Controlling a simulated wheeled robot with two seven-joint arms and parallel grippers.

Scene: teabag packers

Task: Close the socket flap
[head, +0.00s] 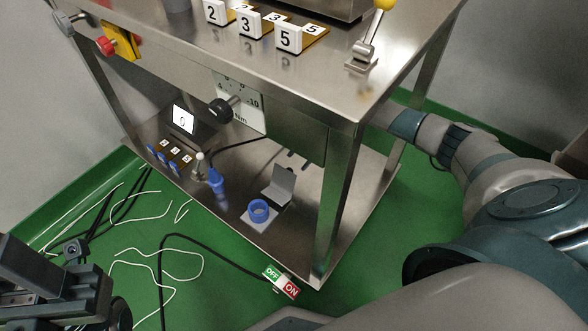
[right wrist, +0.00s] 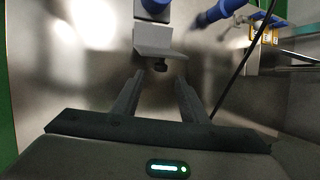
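The socket (head: 258,212) has a blue round ring on a light grey base and sits on the lower steel shelf. Its grey flap (head: 279,185) stands raised behind the ring, so the socket is open. In the right wrist view the flap (right wrist: 160,48) is ahead of the fingers, with the blue ring (right wrist: 155,6) beyond it. My right gripper (head: 298,161) reaches in behind the flap, partly hidden by the upper panel. In the right wrist view its fingers (right wrist: 158,80) are apart, with nothing between them. Dark parts of my left gripper (head: 85,290) show at the lower left; its fingertips are unclear.
A blue plug (head: 216,181) lies left of the socket, near a small display (head: 183,119) and numbered blocks. A table leg (head: 330,200) stands right of the socket, and a panel with a black knob (head: 221,108) hangs above. An OFF/ON switch (head: 281,281) lies near the shelf's front corner.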

